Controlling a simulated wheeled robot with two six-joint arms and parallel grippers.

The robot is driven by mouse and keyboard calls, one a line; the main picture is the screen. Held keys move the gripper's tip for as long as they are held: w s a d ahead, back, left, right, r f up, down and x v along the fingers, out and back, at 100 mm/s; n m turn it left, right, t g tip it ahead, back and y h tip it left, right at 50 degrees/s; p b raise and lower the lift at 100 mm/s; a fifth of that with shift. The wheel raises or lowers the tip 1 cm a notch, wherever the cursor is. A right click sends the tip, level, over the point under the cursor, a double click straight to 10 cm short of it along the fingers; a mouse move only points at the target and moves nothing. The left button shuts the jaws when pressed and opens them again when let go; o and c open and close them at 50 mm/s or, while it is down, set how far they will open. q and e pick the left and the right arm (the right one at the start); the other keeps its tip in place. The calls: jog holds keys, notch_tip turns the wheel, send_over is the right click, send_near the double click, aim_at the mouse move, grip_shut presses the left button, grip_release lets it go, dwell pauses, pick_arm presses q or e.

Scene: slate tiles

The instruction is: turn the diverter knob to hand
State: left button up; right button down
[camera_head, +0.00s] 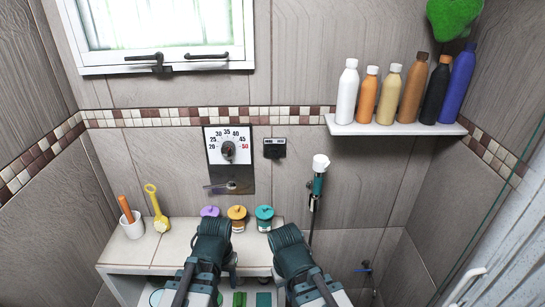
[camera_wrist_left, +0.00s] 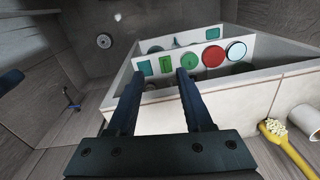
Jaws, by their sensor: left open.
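A dark panel on the tiled wall carries a white temperature scale with a round black knob (camera_head: 228,149). Below the scale a smaller fitting (camera_head: 231,186) has a pale lever pointing left; it looks like the diverter knob, but its markings are too small to read. The hand shower (camera_head: 319,178) hangs upright on the wall to the right. In the left wrist view my left gripper (camera_wrist_left: 157,78) is open and empty, with its fingers in front of the bench. In the head view my left arm ends below the panel, apart from it. My right arm is beside it; its fingers do not show.
A tiled bench (camera_head: 150,243) holds a white cup (camera_head: 131,228), a yellow brush (camera_head: 158,210) and several lidded jars (camera_head: 237,214). A white shelf (camera_head: 390,129) with several bottles is at upper right. A small black box (camera_head: 274,148) sits beside the panel.

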pick_arm(q)
jog(key=w+a+n, duration=0.1)
jog(key=w+a, duration=0.1)
jog(key=a, duration=0.2)
jog(key=w+d+r+n+t+h, duration=0.1)
jog(key=w+d+r+t, duration=0.25)
jog(key=w, duration=0.25)
jog(key=w+d+r+n+t+h, duration=0.1)
jog(key=w+d+r+t+h, duration=0.1)
jog(key=w+d+t, duration=0.35)
jog(key=w+d+r+n+t, duration=0.1)
jog(key=w+d+r+t, duration=0.1)
jog(key=r, duration=0.6)
jog(key=w+d+r+n+t+h, duration=0.1)
jog(key=w+d+r+t, duration=0.2)
jog(key=r+t, duration=0.3)
jog(key=shift+w+d+r+n+h+b, duration=0.15)
jog(key=shift+d+r+n+h+b, duration=0.25)
jog(key=shift+r, duration=0.45)
jog(key=shift+d, duration=0.1)
